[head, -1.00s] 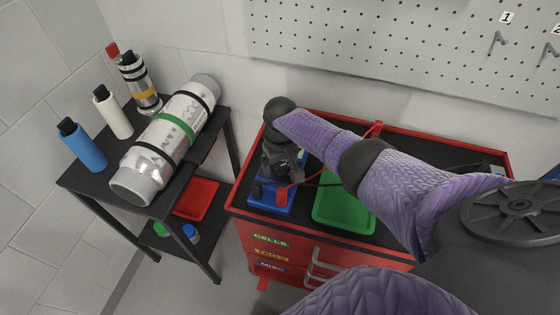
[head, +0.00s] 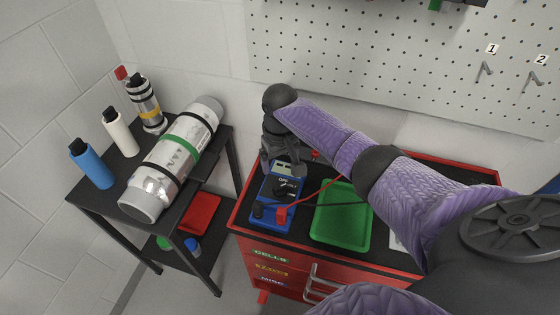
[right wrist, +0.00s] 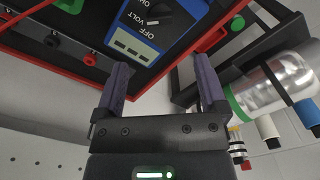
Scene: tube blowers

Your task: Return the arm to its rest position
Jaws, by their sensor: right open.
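My right arm reaches in from the lower right of the head view, over the red cabinet. My right gripper (head: 284,165) hangs above the far end of the blue multimeter (head: 270,212). In the right wrist view its two fingers (right wrist: 163,75) are spread with nothing between them. The multimeter (right wrist: 155,25) shows beyond them, with its dial and "OFF" and "VOLT" marks, apart from the fingers. My left gripper is not in view.
A green tray (head: 341,215) and red and black leads lie right of the multimeter on the cabinet top. A black cart (head: 117,180) at left holds a large silver cylinder (head: 150,190) and several bottles. A pegboard (head: 400,60) with hooks is behind.

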